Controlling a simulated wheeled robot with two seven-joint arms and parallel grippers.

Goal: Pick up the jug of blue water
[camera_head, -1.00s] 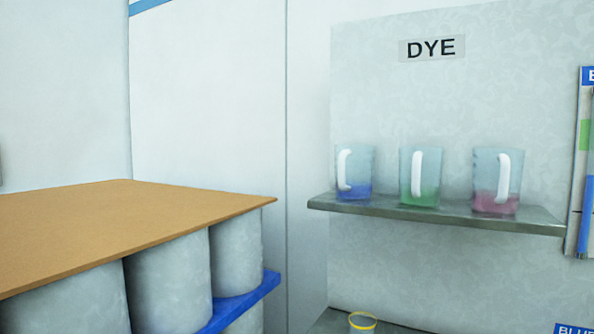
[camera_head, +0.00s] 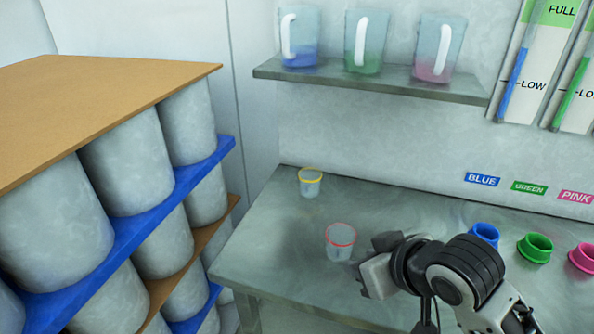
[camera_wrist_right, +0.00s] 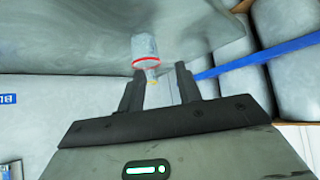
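The jug of blue water (camera_head: 300,38) is a clear jug with a white handle and blue liquid low inside. My right gripper (camera_head: 366,276) is low over the worktop, well below the shelf and right of the jug. In the right wrist view the fingers of my right gripper (camera_wrist_right: 160,70) are apart, with nothing seen held between them. The jug is not seen in that view. My left gripper is not in view.
Jugs of green (camera_head: 366,42) and pink (camera_head: 440,48) liquid stand right of the blue one. A yellow-rimmed cup (camera_head: 311,184) and a red-rimmed cup (camera_head: 340,243) stand on the worktop (camera_head: 275,250). Coloured rings (camera_head: 535,247) lie right. Stacked drums (camera_head: 125,160) fill the left.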

